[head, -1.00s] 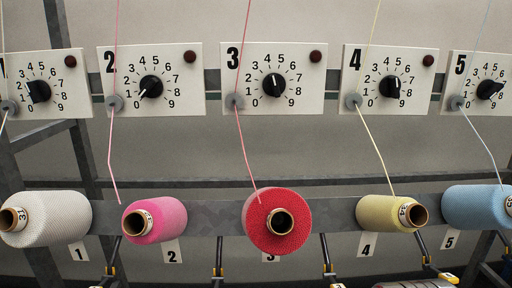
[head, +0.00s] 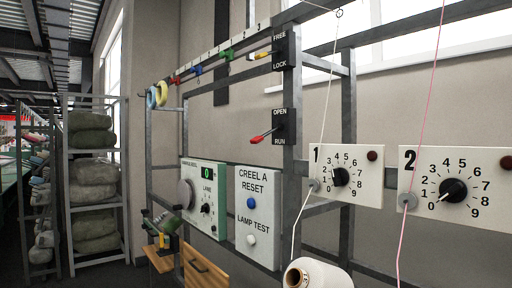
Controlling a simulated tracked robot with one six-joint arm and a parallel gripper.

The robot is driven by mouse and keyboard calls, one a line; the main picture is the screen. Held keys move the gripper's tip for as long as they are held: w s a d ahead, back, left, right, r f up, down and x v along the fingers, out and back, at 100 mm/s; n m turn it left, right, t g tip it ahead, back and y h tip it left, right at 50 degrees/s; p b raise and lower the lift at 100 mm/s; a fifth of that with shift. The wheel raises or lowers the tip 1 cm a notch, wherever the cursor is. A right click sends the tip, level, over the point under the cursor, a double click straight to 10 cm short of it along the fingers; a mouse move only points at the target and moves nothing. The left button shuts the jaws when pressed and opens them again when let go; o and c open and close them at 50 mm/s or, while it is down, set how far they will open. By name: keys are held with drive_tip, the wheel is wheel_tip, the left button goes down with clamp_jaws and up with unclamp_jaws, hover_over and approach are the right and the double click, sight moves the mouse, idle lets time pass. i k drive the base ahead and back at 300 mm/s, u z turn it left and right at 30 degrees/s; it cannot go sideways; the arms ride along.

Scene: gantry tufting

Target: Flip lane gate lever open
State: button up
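A black plate (head: 281,127) marked OPEN at the top and RUN at the bottom is mounted on the grey upright in the middle of the head view. A lever with a red handle (head: 258,138) sticks out from it to the left and tilts slightly down, with its tip nearer the RUN end. Above it is a second black plate (head: 280,51) marked FREE and LOCK, with a yellow-tipped lever (head: 260,55) pointing left. No plate shows the words lane gate. My gripper is not in view.
Below are a CREEL A RESET panel (head: 258,178) with blue and white buttons and a green-edged LANE panel (head: 204,174). Dial plates 1 (head: 362,190) and 2 (head: 480,160), threads and a white cone (head: 318,274) stand at right. Shelves with bundles (head: 92,140) stand left.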

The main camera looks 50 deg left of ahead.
sight(255, 140)
drive_tip(key=u, duration=2.65)
drive_tip(key=i, duration=0.95)
drive_tip(key=u, duration=0.35)
